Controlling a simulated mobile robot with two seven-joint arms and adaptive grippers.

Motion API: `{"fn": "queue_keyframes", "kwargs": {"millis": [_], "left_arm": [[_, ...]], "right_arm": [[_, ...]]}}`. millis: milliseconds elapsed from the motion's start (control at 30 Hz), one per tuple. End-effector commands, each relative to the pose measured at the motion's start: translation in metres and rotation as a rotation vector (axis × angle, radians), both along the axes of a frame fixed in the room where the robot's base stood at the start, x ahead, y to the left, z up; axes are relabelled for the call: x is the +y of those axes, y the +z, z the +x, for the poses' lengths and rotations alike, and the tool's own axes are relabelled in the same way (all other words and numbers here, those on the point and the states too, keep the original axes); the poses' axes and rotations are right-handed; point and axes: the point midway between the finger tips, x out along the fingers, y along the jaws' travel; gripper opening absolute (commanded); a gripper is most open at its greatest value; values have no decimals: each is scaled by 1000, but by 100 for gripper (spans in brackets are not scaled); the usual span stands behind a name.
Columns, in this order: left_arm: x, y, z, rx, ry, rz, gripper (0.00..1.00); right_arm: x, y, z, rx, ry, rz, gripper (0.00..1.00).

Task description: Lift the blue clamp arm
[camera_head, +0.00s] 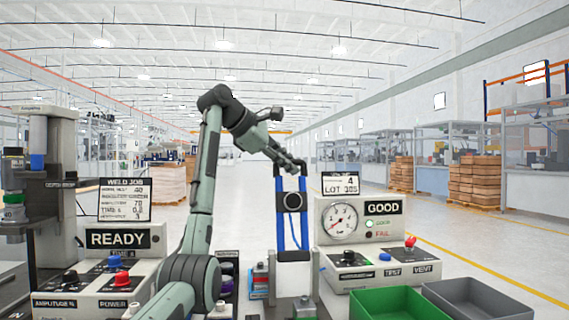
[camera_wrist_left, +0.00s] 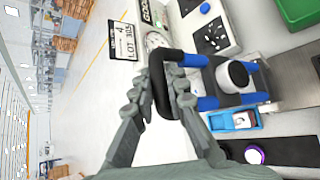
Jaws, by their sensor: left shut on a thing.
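The blue clamp arm (camera_head: 304,230) stands upright on its fixture, with two blue side bars, a black top crossbar and a round black-and-white part between the bars. My left gripper (camera_head: 297,165) is at the top of it, shut on the black crossbar. In the left wrist view the fingers of my left gripper (camera_wrist_left: 163,82) sit on both sides of the black bar, and a blue side bar of the clamp arm (camera_wrist_left: 207,103) runs off to the right. My right gripper is in neither view.
A gauge panel (camera_head: 330,255) marked GOOD stands just right of the clamp arm. A READY box (camera_head: 90,272) and a press column (camera_head: 50,180) are at left. A green bin (camera_head: 395,303) and a grey bin (camera_head: 478,300) are at front right. Open air surrounds the raised gripper.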

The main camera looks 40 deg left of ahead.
Motion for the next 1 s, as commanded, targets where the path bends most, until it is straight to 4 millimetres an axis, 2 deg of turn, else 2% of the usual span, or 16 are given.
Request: {"fn": "queue_keyframes", "kwargs": {"millis": [500,533,667,1000], "left_arm": [[-2,1,0,0,3,-5,0],[-2,1,0,0,2,-5,17],[-2,1,0,1,2,-5,33],[-2,1,-1,3,1,-4,35]], "right_arm": [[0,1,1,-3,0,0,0],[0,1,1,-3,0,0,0],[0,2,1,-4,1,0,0],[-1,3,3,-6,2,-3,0]]}}
